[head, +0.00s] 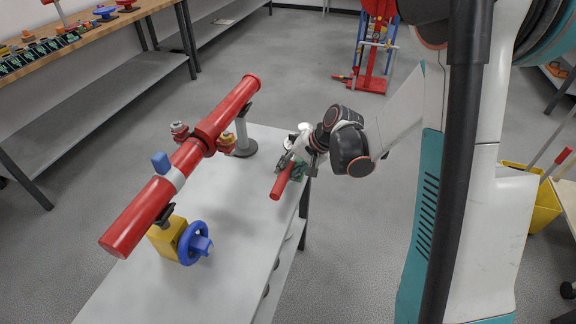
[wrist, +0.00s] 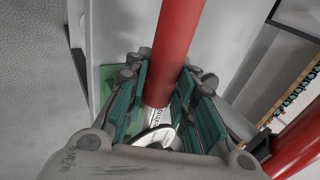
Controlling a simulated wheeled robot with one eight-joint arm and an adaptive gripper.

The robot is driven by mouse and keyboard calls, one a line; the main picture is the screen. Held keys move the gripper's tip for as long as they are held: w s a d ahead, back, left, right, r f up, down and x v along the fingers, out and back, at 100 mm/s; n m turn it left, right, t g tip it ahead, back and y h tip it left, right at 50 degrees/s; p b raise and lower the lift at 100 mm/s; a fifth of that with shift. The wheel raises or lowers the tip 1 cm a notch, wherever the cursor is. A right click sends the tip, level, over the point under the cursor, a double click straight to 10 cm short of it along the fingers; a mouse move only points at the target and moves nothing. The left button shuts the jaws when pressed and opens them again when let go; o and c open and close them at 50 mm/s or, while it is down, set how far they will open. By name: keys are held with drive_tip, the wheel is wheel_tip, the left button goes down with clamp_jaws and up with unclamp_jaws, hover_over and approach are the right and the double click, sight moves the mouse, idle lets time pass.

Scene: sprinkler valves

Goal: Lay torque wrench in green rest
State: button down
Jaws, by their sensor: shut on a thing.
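The torque wrench has a red handle (head: 281,184) and a silver shaft with a round pale head or dial. My gripper (head: 298,163) is shut on it at the far right side of the table. In the wrist view the handle (wrist: 176,50) runs up out of my gripper (wrist: 165,100), between the teal finger pads. The silver part (wrist: 155,125) lies between the fingers near the palm. A green patch (wrist: 107,84), probably the green rest, shows left of the fingers on the pale surface and is partly hidden by them. I cannot tell whether the wrench touches it.
A red pipe (head: 190,155) spans the white table (head: 225,210) on stands, left of my gripper. A yellow block (head: 167,237) with a blue handwheel (head: 194,243) is at the near left. The table's front middle is bare. A workbench (head: 85,40) stands behind left.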

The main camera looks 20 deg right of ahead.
drive_tip(key=shift+f, duration=0.15)
drive_tip(key=c, duration=1.3)
unclamp_jaws()
drive_tip(key=v, duration=1.2)
drive_tip(key=shift+s, duration=0.1)
